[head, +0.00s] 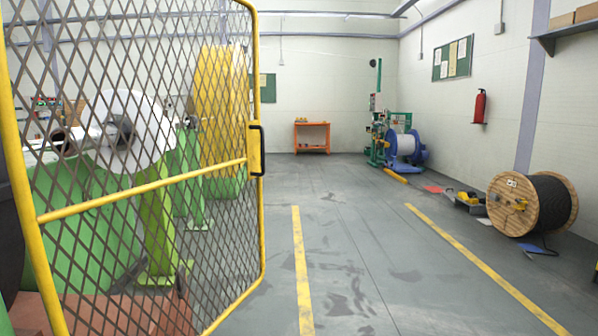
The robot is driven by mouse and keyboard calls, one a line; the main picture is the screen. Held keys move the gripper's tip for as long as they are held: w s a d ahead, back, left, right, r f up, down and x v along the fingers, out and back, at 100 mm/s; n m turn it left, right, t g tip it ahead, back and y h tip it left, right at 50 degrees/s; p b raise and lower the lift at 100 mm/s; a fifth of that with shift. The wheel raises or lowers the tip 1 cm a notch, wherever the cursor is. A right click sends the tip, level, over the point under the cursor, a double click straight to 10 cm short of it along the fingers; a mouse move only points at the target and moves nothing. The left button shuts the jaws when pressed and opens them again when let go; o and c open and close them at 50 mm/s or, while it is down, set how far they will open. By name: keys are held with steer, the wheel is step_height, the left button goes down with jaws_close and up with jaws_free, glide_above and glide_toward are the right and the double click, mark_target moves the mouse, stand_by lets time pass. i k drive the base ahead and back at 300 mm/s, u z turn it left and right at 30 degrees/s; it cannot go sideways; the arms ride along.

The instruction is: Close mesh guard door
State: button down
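The mesh guard door (150,181) fills the left of the head view. It has a yellow tube frame, a middle cross bar and dark diamond mesh. A black handle (260,148) sits on a yellow plate at its right edge. The door stands swung out, with its handle edge apart from any post or frame that I can see. Its hinge side is near the left edge of the view, partly cut off. My gripper is not in view.
Behind the mesh stand green and yellow strander parts (222,110). Grey floor lies open right of the door, with yellow lines (302,270). A wooden cable reel (515,204) stands at right; an orange table (312,137) and a blue-green machine (402,146) stand farther back.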

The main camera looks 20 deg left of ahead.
mark_target(24, 188)
steer(key=z, duration=0.1)
steer(key=i, duration=0.7)
steer(key=u, duration=0.9)
steer(key=i, duration=0.5)
steer(key=u, duration=0.55)
